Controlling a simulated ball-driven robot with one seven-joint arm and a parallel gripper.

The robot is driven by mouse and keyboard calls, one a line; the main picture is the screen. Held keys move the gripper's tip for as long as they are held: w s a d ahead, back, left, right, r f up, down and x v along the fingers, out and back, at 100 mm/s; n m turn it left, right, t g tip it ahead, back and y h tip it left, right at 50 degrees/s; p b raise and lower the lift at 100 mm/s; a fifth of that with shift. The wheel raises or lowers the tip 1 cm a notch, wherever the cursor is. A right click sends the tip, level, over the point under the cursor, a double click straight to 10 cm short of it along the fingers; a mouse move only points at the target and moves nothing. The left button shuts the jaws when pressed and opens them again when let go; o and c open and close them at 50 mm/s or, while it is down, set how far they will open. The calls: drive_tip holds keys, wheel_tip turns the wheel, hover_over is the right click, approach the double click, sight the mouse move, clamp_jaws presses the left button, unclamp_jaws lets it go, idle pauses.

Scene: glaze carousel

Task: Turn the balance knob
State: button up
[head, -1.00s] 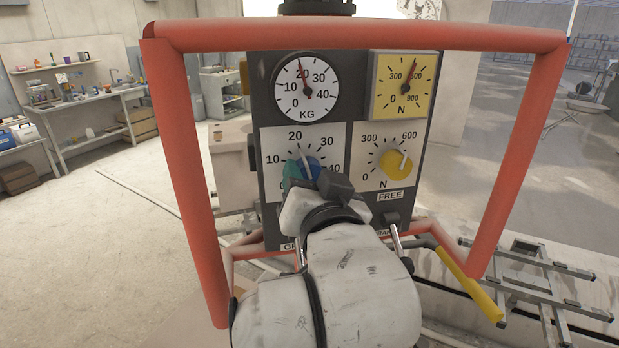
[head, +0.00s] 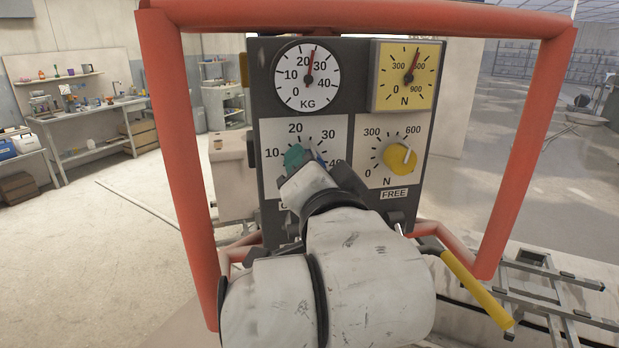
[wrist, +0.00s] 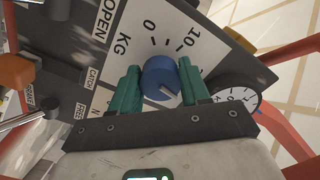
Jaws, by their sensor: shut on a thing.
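The blue balance knob (wrist: 159,78) sits on a white KG scale plate (head: 332,130) in the dark control panel. My gripper (wrist: 158,72) is shut on it, with one teal finger on each side. A pale pointer line shows on the knob's face in the wrist view. In the head view my gripper (head: 302,158) and wrist hide most of the knob and the lower part of its scale. The round KG gauge (head: 294,90) above has its red needle between 20 and 30.
A yellow knob (head: 399,157) on an N scale and a yellow N gauge (head: 387,97) sit to the right. A red tubular frame (head: 183,150) surrounds the panel. A yellow-handled lever (head: 478,290) sticks out at lower right. A workbench (head: 95,118) stands far left.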

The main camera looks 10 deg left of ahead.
idle(0.3)
drive_tip(key=o, duration=1)
drive_tip(key=shift+o, duration=0.2)
drive_tip(key=shift+s, duration=0.1)
drive_tip(key=b+v, duration=0.2)
drive_tip(key=v, duration=0.8)
drive_tip(key=shift+s+d, duration=0.2)
drive_tip(key=shift+s, duration=0.05)
